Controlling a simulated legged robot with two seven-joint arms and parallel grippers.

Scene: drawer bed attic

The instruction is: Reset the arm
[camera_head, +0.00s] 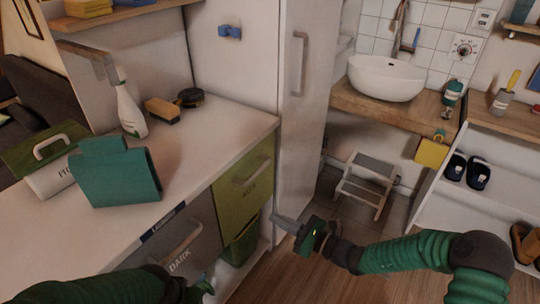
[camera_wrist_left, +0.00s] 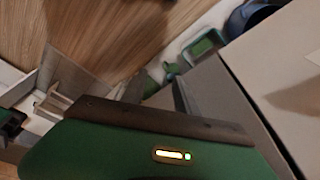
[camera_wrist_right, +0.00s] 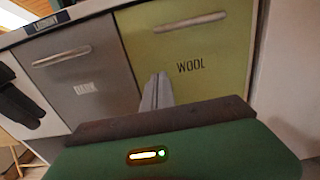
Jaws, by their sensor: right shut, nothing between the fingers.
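My right arm comes in from the right in the head view. My right gripper (camera_head: 280,222) is shut and empty, in front of the drawer cabinet, low beside the tall white cabinet. In the right wrist view its closed fingers (camera_wrist_right: 157,92) appear before the green WOOL drawer (camera_wrist_right: 190,58) and the grey DARK drawer (camera_wrist_right: 85,85). My left arm lies along the bottom left of the head view, its gripper mostly cut off by the lower edge. The left wrist view shows my left gripper's grey fingertips (camera_wrist_left: 180,92) above the floor; their gap is unclear.
The white counter (camera_head: 215,150) holds a spray bottle (camera_head: 129,108), a brush (camera_head: 162,109) and a teal box-like item (camera_head: 112,175). A step stool (camera_head: 366,184) stands below the sink (camera_head: 386,78). A white shoe rack (camera_head: 490,215) is at the right. Wooden floor lies open in front.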

